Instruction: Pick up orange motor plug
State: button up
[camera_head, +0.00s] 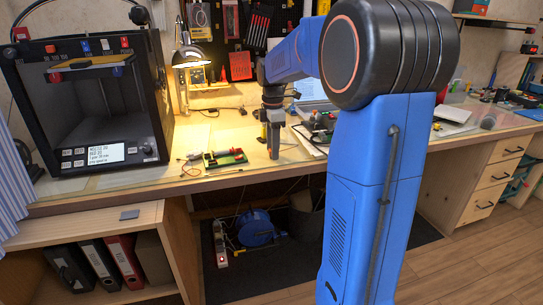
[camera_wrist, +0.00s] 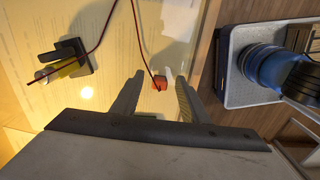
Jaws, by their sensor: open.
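The orange plug (camera_wrist: 159,83) is a small block at the end of a thin dark red wire (camera_wrist: 140,45) in the wrist view. My gripper (camera_wrist: 160,76) is open, with one finger on each side of the plug in the picture. I cannot tell whether the fingertips are level with it. Nothing appears held. In the head view my gripper (camera_head: 274,155) points down at the workbench (camera_head: 240,180), near its front part. I cannot make out the plug there.
A black bracket (camera_wrist: 67,57) with yellow and silver parts sits left in the wrist view. A green and red board (camera_head: 225,157) lies left of my gripper in the head view. The lamp (camera_head: 190,58) and 3D printer (camera_head: 90,105) stand farther left.

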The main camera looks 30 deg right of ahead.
jog(key=shift+f, duration=0.4)
grip_shut()
jog(key=shift+r, duration=0.1)
